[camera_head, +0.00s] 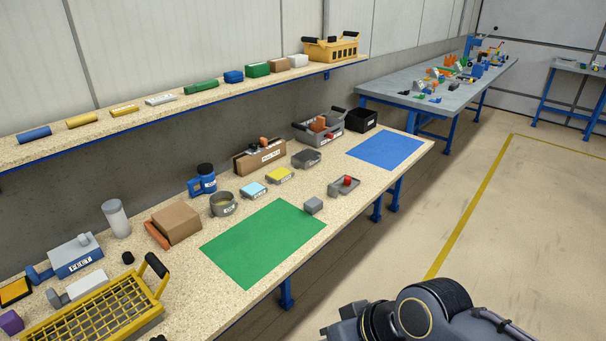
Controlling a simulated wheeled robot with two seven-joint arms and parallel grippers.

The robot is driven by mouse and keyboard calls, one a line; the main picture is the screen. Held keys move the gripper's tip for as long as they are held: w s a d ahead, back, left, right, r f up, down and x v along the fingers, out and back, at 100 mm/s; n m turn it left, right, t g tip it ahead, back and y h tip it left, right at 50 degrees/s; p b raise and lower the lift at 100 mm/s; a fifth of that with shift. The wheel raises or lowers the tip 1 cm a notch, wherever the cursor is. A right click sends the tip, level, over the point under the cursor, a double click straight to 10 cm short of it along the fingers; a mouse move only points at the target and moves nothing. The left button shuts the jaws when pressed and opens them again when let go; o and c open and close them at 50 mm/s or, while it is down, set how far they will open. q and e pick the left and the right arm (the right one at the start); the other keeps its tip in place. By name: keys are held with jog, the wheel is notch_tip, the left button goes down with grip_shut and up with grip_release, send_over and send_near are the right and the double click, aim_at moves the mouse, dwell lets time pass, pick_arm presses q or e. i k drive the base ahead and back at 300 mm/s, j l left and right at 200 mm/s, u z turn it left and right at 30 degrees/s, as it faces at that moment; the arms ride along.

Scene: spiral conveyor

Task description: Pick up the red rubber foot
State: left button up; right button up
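A small red block-like piece (347,180) sits in a small grey tray (355,187) on the workbench, between the green and blue mats. It may be the red rubber foot, but it is too small to be sure. Another small red piece (330,136) shows at the grey handled crate further back. Dark links of my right arm come in at the bottom right, over the floor and well away from the bench. No fingertips of the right gripper show. My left arm and gripper are not in view.
The green mat (262,243) and blue mat (386,149) are bare. A grey block (313,205) stands near the tray by the bench's front edge. A yellow wire basket (95,315) is at the near left. A shelf (120,117) with several items runs above the bench's back.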

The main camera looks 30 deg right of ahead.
aim_at(347, 181)
jog(key=i+l+u, duration=0.35)
jog(key=l, duration=0.5)
jog(key=l+u, duration=0.35)
jog(key=l, duration=0.5)
jog(key=i+l+u, duration=0.1)
jog(key=l+u, duration=0.25)
jog(key=l, duration=2.45)
